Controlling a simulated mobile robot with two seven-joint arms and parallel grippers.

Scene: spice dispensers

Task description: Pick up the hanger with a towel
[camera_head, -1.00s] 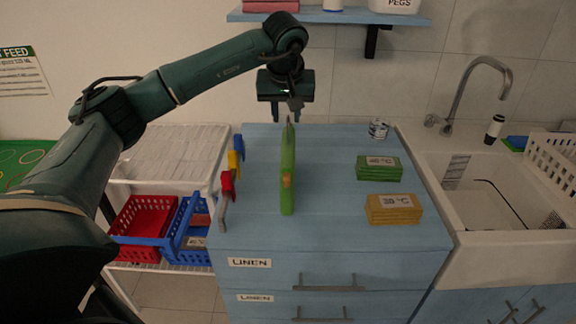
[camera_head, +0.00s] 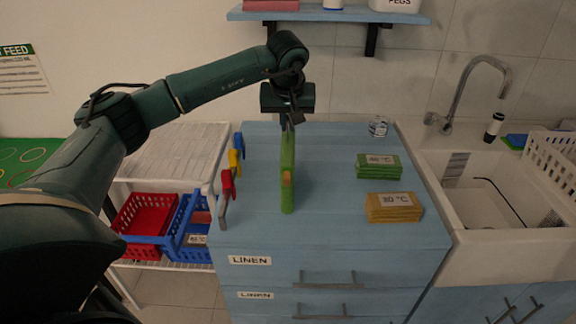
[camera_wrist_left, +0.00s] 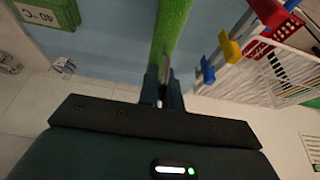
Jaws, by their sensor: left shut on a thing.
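The hanger with a green towel (camera_head: 288,182) stands upright on the blue cabinet top, its long side running away from me. An orange-brown patch shows on its near end. My left gripper (camera_head: 288,122) is at the towel's far end and is shut on the hanger, near its hook. In the left wrist view the fingers (camera_wrist_left: 164,92) are close together around a thin metal piece, and the green towel (camera_wrist_left: 172,28) extends beyond them. The fingers hide part of the hook. My right gripper is not in view.
Red, yellow and blue clips on a rack (camera_head: 229,185) stand close left of the towel. Green folded cloths (camera_head: 378,171) and yellow folded cloths (camera_head: 393,214) lie to the right, with a small jar (camera_head: 378,127) behind. The cabinet top between towel and cloths is clear. A sink (camera_head: 480,190) is at right.

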